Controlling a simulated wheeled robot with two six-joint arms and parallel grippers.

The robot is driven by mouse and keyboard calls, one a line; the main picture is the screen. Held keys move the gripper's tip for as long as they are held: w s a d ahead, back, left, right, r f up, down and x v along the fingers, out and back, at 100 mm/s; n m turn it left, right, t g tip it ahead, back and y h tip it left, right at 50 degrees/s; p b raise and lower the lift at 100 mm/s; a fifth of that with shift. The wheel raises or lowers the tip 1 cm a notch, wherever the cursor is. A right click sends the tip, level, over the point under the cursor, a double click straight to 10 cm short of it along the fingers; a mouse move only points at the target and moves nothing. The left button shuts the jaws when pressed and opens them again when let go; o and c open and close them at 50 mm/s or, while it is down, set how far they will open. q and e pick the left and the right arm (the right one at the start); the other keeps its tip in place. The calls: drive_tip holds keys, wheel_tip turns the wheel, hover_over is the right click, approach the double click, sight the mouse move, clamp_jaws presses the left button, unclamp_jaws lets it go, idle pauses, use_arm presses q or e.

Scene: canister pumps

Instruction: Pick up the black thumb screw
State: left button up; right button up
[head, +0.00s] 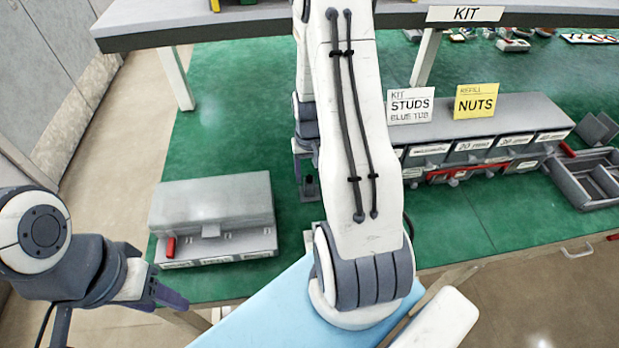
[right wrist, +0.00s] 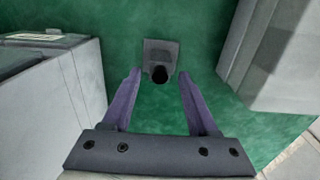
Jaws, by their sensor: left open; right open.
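The black thumb screw (right wrist: 160,74) shows in the right wrist view as a round dark knob at the near edge of a small grey square piece (right wrist: 161,50) on the green mat. My right gripper (right wrist: 159,73) is open, its two purple fingers on either side of the screw in the picture. No contact shows, and I cannot tell the height gap. In the head view my right gripper (head: 308,186) points down over the green mat; I cannot make out the screw there. My left gripper (head: 172,299) is open and empty at the lower left, off the table's front edge.
A grey lidded box (head: 215,205) with a red tab stands left of my right gripper. A row of grey labelled drawers (head: 485,140) stands to the right, with a dark divided tray (head: 590,178) beyond. A shelf (head: 230,26) crosses above. Green mat lies free between them.

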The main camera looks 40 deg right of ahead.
drive_tip(key=shift+f, duration=0.15)
drive_tip(key=shift+c, duration=0.3)
clamp_jaws()
